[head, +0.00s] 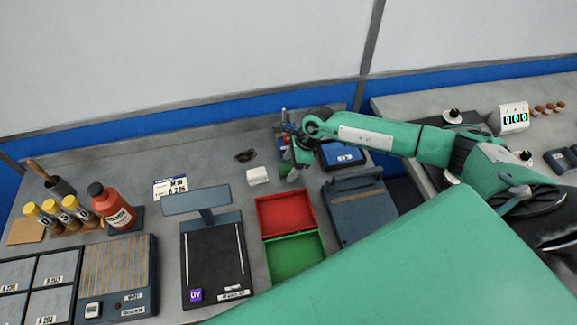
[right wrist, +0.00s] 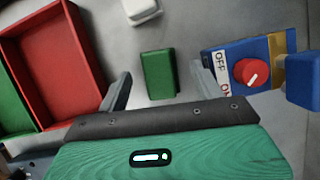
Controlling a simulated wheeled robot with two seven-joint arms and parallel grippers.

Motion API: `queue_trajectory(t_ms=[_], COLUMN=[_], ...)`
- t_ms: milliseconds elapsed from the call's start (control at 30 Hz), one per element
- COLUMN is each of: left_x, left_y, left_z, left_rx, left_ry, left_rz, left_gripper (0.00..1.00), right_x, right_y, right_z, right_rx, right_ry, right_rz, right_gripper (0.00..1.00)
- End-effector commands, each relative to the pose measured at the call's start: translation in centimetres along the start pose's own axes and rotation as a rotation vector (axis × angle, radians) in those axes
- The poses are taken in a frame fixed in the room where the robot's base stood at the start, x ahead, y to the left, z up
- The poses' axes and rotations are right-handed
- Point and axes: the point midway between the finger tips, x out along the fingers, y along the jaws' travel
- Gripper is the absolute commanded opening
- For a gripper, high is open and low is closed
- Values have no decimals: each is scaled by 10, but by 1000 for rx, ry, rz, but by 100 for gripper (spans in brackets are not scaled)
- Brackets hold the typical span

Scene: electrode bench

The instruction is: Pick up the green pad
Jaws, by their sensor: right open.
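The green pad (right wrist: 158,74) is a small dark green block lying on the grey bench in the right wrist view. My right gripper (right wrist: 160,82) is open, with one finger to the left of the pad and one to the right. There are gaps between pad and fingers, and nothing is held. My left gripper is not in view.
A blue switch box with a red knob (right wrist: 252,72) is close right of the right finger. A red tray (head: 285,213) and a green tray (head: 295,258) lie nearer. A white block (head: 258,176) sits left of the gripper. A dark scale-like device (head: 360,210) stands right of the trays.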

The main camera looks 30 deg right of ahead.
Motion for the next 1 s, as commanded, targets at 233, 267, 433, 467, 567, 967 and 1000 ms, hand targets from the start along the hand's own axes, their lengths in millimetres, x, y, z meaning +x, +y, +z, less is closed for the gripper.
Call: queue_trajectory(t_ms=[233, 267, 433, 467, 567, 967, 1000], left_x=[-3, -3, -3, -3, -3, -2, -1], left_y=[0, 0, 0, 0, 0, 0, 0], left_z=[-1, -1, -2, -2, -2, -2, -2], left_rx=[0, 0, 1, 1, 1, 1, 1], left_ry=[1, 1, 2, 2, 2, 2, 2], left_rz=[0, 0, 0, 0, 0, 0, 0], left_gripper=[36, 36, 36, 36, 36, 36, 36], right_x=[12, 12, 12, 12, 12, 9, 6], right_y=[1, 1, 1, 1, 0, 0, 0], right_z=[0, 0, 0, 0, 0, 1, 2], right_rx=[-1, -1, -1, -1, -1, -1, -1], right_ry=[0, 0, 0, 0, 0, -1, -1], right_rz=[0, 0, 0, 0, 0, -1, -1], right_gripper=[67, 67, 52, 46, 26, 18, 18])
